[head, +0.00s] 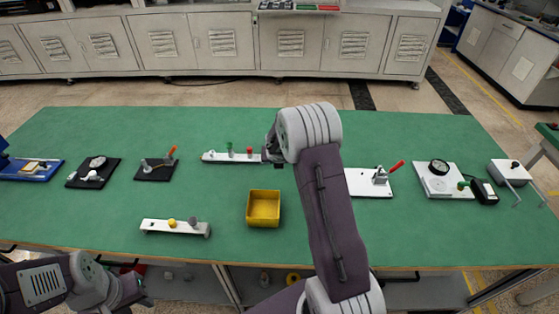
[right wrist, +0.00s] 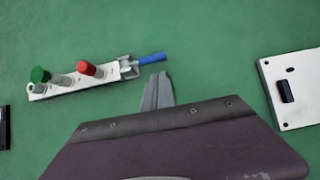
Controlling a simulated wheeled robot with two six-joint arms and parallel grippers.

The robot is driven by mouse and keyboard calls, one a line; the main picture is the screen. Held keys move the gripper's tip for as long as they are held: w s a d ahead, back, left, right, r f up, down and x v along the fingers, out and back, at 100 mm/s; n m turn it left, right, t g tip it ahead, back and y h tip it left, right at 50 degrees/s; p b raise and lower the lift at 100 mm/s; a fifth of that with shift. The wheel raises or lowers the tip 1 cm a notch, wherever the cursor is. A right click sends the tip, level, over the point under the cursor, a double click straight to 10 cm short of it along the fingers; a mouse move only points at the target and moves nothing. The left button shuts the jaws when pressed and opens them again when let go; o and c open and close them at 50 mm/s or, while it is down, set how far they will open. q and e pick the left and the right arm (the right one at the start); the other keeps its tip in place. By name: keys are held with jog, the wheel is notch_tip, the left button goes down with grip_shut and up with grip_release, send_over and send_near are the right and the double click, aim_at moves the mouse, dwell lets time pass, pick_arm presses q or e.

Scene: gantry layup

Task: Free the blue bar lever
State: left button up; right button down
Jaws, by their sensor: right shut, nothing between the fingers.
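The blue bar lever (right wrist: 152,58) sticks out from a metal clamp (right wrist: 128,66) at the right end of a white bar (right wrist: 62,88) in the right wrist view. The bar carries a green knob (right wrist: 40,75), a red knob (right wrist: 86,69) and grey pegs. In the head view the bar (head: 215,157) lies mid-table, its lever end hidden behind my right arm. My right gripper (right wrist: 158,78) is shut and empty, its tips just below the lever in the picture; I cannot tell whether they touch. My left gripper (head: 135,290) is low at the left, off the table's front edge, its fingers unclear.
A yellow bin (head: 263,222) and a white strip with knobs (head: 160,227) stand nearer the front. A white plate with a red-handled clamp (head: 365,190) lies right of my right arm. A black plate with a red-handled clamp (head: 155,175) lies left. Green table (head: 100,215) shows between them.

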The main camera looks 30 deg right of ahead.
jog(key=x, duration=0.5)
jog(key=shift+r, duration=0.1)
